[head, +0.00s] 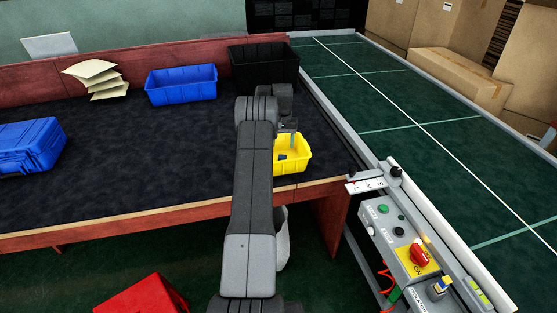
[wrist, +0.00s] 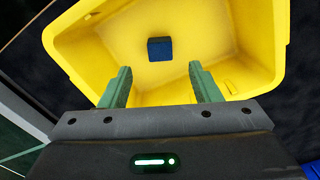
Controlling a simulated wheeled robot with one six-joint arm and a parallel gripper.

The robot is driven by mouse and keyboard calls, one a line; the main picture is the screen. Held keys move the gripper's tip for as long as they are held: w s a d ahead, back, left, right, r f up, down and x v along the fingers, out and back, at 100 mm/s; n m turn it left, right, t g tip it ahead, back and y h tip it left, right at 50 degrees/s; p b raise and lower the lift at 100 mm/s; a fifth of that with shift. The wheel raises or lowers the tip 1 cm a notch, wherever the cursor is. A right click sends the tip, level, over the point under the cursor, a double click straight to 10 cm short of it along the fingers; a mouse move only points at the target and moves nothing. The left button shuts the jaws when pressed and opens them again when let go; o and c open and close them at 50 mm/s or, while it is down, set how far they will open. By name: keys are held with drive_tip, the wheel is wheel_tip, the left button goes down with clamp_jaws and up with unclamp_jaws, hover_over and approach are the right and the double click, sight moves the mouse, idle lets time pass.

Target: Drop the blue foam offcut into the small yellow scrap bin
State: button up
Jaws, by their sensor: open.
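The small yellow scrap bin (head: 297,160) stands on the dark worktop near its front right corner, partly hidden by my arm in the head view. It fills much of the wrist view (wrist: 85,42). The blue foam offcut (wrist: 160,49) is a small dark blue block lying on the bin floor. It also shows in the head view (head: 282,157) inside the bin. My gripper (wrist: 160,78) is open above the bin, its two green fingers apart and nothing between them. The offcut lies beyond the fingertips, apart from them.
A blue tray (head: 181,87) and a black tray (head: 264,65) stand at the back of the worktop. A blue case (head: 30,146) lies at the left. A control box (head: 400,235) and the green conveyor (head: 400,100) are at the right. The worktop's middle is clear.

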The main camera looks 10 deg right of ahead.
wheel_tip(320, 180, up, 14)
drive_tip(key=b, duration=0.1)
idle(0.5)
drive_tip(key=shift+f, duration=0.15)
wheel_tip(320, 180, down, 13)
drive_tip(key=shift+f+p, duration=0.2)
drive_tip(key=shift+p, duration=0.55)
wheel_tip(320, 180, up, 5)
drive_tip(key=shift+f+p, duration=0.1)
drive_tip(key=shift+p, duration=0.95)
